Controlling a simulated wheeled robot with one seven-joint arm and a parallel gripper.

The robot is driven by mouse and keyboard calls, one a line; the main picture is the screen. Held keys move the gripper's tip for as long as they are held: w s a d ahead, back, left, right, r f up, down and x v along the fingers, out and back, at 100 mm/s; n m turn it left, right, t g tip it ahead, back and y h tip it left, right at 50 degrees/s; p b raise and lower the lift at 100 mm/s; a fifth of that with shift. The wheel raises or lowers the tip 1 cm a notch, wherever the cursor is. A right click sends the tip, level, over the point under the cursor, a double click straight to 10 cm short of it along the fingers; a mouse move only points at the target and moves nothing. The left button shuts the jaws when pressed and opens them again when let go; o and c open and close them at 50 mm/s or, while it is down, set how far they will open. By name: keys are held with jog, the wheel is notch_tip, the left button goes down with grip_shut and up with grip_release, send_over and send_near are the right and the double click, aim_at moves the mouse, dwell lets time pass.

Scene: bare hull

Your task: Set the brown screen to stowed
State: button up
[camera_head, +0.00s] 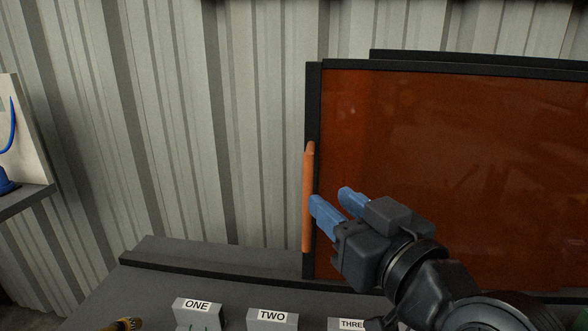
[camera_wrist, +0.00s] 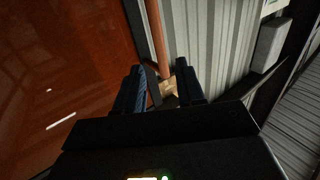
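The brown screen (camera_head: 430,140) is a dark-framed, glossy red-brown panel at the right of the head view. It also fills the left of the wrist view (camera_wrist: 60,70). An upright orange handle bar (camera_head: 308,190) runs along its left frame edge. My gripper (camera_head: 332,198) has blue fingers, spread apart, in front of the panel's left edge close to the handle. In the wrist view, the handle (camera_wrist: 157,35) ends in line with the gap between the fingers (camera_wrist: 163,72). I cannot tell whether they touch it.
A dark ledge (camera_head: 185,252) runs below the screen. Labelled grey blocks ONE (camera_head: 197,307), TWO (camera_head: 272,318) and THREE (camera_head: 350,324) stand at the front. A shelf (camera_head: 25,200) with a blue item is at far left. Bare corrugated wall (camera_head: 200,120) lies left of the screen.

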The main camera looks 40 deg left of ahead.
aim_at(311, 184)
jog(key=p+x, duration=0.1)
jog(key=x, duration=0.5)
jog(key=shift+w+a+r+p, duration=0.1)
jog(key=shift+a+r+p, duration=0.05)
jog(key=shift+a+p, duration=0.25)
jog(key=shift+w+a, duration=0.35)
jog(key=shift+a, duration=0.25)
jog(key=shift+c, duration=0.2)
grip_shut()
